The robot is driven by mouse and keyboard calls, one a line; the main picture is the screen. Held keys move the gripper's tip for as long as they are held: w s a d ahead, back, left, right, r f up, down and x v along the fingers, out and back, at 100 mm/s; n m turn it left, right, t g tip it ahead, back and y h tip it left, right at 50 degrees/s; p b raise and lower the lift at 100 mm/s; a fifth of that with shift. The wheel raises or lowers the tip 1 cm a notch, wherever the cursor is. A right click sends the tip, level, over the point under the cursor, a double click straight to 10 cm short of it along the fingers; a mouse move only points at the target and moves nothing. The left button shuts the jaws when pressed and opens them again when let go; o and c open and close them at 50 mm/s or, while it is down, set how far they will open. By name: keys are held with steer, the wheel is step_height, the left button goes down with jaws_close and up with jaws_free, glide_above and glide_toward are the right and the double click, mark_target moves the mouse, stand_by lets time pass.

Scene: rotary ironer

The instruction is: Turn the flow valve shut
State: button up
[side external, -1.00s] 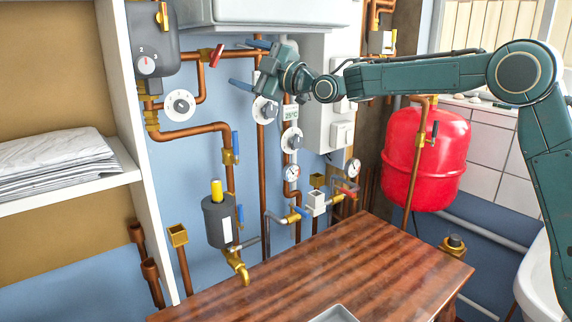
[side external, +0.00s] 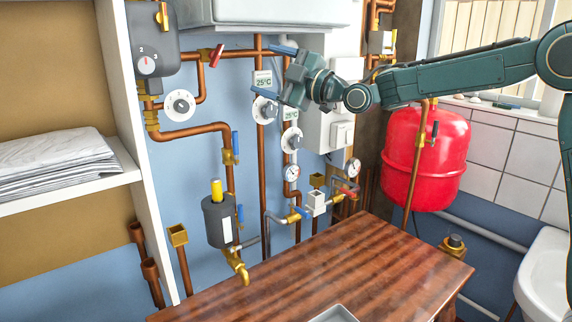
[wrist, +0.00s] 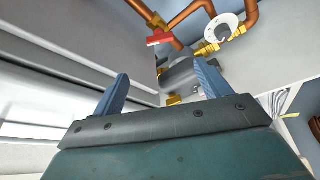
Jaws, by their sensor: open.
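My gripper (side external: 261,69) is open and empty in front of the upper pipes, fingers pointing left; its two blue fingers also show in the wrist view (wrist: 163,72). No label marks the flow valve. A red-handled valve (side external: 216,55) sits on the upper pipe, left of my fingertips and apart from them; the wrist view shows this red handle (wrist: 160,38) ahead, above the gap between the fingers. A blue-handled valve (side external: 236,145) is on a vertical pipe lower down.
A white dial (side external: 180,105) and another white dial (side external: 265,108) are on the pipes, the latter just below my lower finger. A grey control box (side external: 148,50) is at upper left. A red tank (side external: 425,160) hangs at right. The wooden table (side external: 330,262) is mostly clear.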

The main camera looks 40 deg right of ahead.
mark_target(219, 56)
steer(key=shift+a, duration=0.1)
steer(key=c, duration=0.9)
steer(key=shift+a+m, duration=0.1)
steer(key=shift+m, duration=0.2)
steer(key=shift+c, duration=0.5)
steer(key=shift+s+a+r+m+g+h, duration=0.2)
steer(key=shift+a+r+m+h, duration=0.55)
steer(key=shift+m, duration=2.85)
steer(key=shift+s+a+r+m+g+h, duration=0.2)
steer(key=shift+a+m+h, duration=1.05)
steer(key=shift+m, duration=2.35)
steer(key=shift+s+a+r+m+g+h, duration=0.15)
steer(key=shift+a+r+m+h, duration=0.3)
steer(key=shift+m+h, duration=2.1)
steer(key=shift+m+y, duration=1.05)
steer(key=shift+m, duration=0.1)
steer(key=shift+w, duration=0.1)
steer(key=shift+w, duration=6.8)
